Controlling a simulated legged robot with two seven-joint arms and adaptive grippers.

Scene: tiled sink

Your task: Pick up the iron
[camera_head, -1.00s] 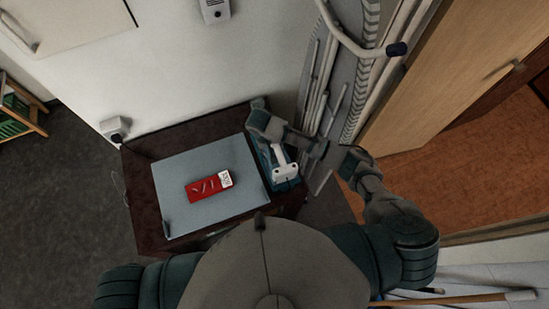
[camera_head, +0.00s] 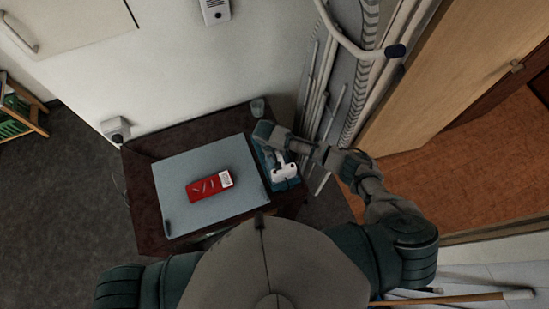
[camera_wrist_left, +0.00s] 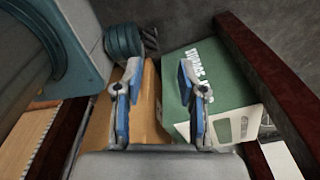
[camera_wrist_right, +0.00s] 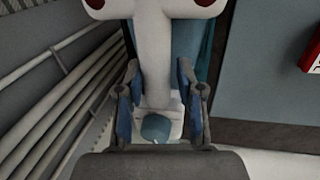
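The iron (camera_head: 285,172), white on top with a blue body, stands at the right side of the dark table. My right gripper (camera_head: 266,131) is over the far part of the iron and hides some of it. In the right wrist view, the iron's white handle (camera_wrist_right: 160,45) lies lengthwise in line with the gap between the open fingers (camera_wrist_right: 160,105). I cannot tell whether the fingers touch it. My left gripper (camera_wrist_left: 162,100) is open and empty in the left wrist view, facing boxes; the head view does not show it.
A red packet (camera_head: 205,187) lies on a grey-blue board (camera_head: 175,213) left of the iron. Pipes or poles (camera_head: 325,90) stand close on the right. A green box (camera_wrist_left: 225,85) is near my left gripper.

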